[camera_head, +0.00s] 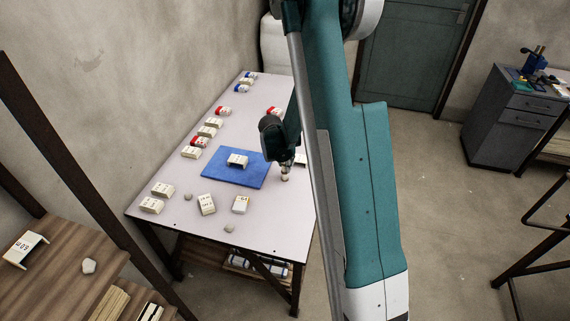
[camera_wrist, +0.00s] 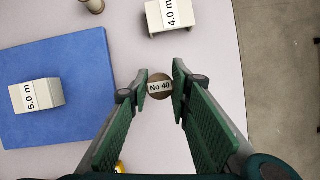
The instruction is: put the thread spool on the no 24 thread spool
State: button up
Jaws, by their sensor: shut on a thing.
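A round thread spool labelled "No 40" (camera_wrist: 160,88) is between the fingertips of my gripper (camera_wrist: 160,76), seen from above in the wrist view. My gripper is shut on it. In the head view my gripper (camera_head: 285,166) is low over the right part of the table, just right of the blue mat, with a small pale spool (camera_head: 284,178) at its tip. Whether the spool touches the table is unclear. Another brownish spool (camera_wrist: 92,5) is cut off at the top edge of the wrist view; its label does not show. I cannot make out a "No 24" label anywhere.
The blue mat (camera_wrist: 60,128) bears a white block marked "5.0 m" (camera_wrist: 40,95). A "4.0 m" block (camera_wrist: 170,18) stands beyond my gripper. Several labelled blocks and small stones lie on the pale table (camera_head: 270,225). The table's right edge is close by.

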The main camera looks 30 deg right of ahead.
jog(key=o, duration=0.8)
jog(key=shift+r, duration=0.15)
jog(key=shift+p+v, duration=0.85)
jog(key=shift+v, duration=5.15)
jog(key=shift+a, duration=0.1)
